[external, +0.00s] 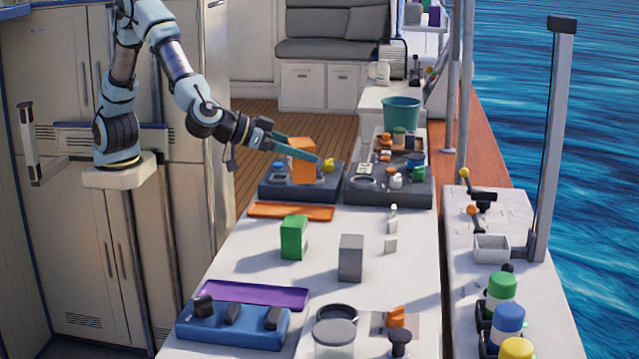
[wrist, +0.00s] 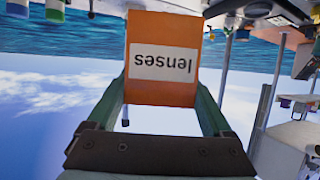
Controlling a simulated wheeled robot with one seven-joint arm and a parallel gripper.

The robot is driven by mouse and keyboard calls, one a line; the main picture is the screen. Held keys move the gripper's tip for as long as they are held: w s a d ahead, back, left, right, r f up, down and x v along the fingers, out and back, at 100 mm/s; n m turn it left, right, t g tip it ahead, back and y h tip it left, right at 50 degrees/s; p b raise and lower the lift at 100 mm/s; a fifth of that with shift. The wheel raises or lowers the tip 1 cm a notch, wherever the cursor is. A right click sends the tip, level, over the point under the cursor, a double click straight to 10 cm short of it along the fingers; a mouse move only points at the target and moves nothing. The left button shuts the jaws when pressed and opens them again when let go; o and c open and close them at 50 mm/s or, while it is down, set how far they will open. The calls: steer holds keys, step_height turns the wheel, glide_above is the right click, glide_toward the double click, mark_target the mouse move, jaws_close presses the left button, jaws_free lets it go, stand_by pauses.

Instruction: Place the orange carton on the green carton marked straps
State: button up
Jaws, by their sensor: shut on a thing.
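The orange carton (external: 302,167) is held in my gripper (external: 296,148) above the dark tray at the back of the white counter. In the wrist view the orange carton (wrist: 163,28) is between the two green fingers of my gripper (wrist: 161,92), with a white label reading "lenses" upside down in that view. The green carton (external: 294,240) stands upright on the middle of the counter, nearer the camera than my gripper and apart from it. No marking on the green carton can be read. The green carton is not clearly seen in the wrist view.
A grey carton (external: 351,258) stands to the right of the green one. An orange tray (external: 291,211) lies behind it, and a purple tray (external: 255,294) and blue block (external: 232,327) lie in front. Two dark trays with small items and a teal bucket (external: 401,112) are at the back.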

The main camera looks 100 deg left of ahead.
mark_target(290, 171)
steer(key=shift+s+d+f+y, duration=0.15)
steer(key=shift+s+d, duration=0.05)
steer(key=shift+s, duration=0.25)
steer(key=shift+s+d+f+y, duration=0.15)
steer(key=shift+s, duration=0.25)
step_height(290, 171, down, 4)
steer(key=shift+f+p, duration=0.25)
steer(key=shift+p, duration=0.05)
steer(key=shift+f+p, duration=0.3)
steer(key=shift+f, duration=2.05)
steer(key=shift+f, duration=0.1)
steer(key=shift+f, duration=0.15)
steer(key=o, duration=1.2)
steer(key=shift+o, duration=0.2)
